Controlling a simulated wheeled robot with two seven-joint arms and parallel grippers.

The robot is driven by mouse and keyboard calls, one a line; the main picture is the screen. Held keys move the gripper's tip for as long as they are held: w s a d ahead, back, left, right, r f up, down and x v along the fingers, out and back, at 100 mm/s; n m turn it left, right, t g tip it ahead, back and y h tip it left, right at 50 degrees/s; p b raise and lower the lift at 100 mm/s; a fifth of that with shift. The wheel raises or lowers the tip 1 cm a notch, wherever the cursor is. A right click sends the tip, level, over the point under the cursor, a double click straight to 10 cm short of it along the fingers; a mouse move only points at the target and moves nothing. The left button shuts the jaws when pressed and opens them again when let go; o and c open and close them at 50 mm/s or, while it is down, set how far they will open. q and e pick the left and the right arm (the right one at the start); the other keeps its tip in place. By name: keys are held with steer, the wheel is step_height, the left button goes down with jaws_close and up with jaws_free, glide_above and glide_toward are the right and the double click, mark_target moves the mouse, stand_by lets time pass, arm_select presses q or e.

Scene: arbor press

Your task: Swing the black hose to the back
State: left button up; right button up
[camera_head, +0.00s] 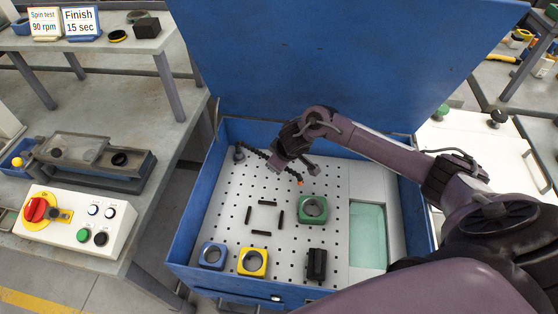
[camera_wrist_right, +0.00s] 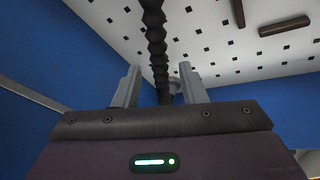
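The black hose (camera_head: 257,152) is a segmented, bendable line inside the blue box. Its base is at the back left of the perforated plate, and its orange tip points toward the plate's middle. My right gripper (camera_head: 277,164) is over the hose, hiding part of it in the head view. In the right wrist view the two fingers (camera_wrist_right: 160,72) are apart, and the hose (camera_wrist_right: 155,38) runs through the gap between them. I cannot tell whether either finger touches it. My left gripper is not in view.
The box's raised blue lid (camera_head: 330,60) stands behind. On the plate (camera_head: 225,220) are a green ring block (camera_head: 312,210), a blue one (camera_head: 212,256), a yellow one (camera_head: 252,263) and a black block (camera_head: 316,265). A control box (camera_head: 75,222) stands left.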

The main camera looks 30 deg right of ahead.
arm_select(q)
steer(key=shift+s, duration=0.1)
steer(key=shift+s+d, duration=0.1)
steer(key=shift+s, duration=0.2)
arm_select(e)
jaws_close()
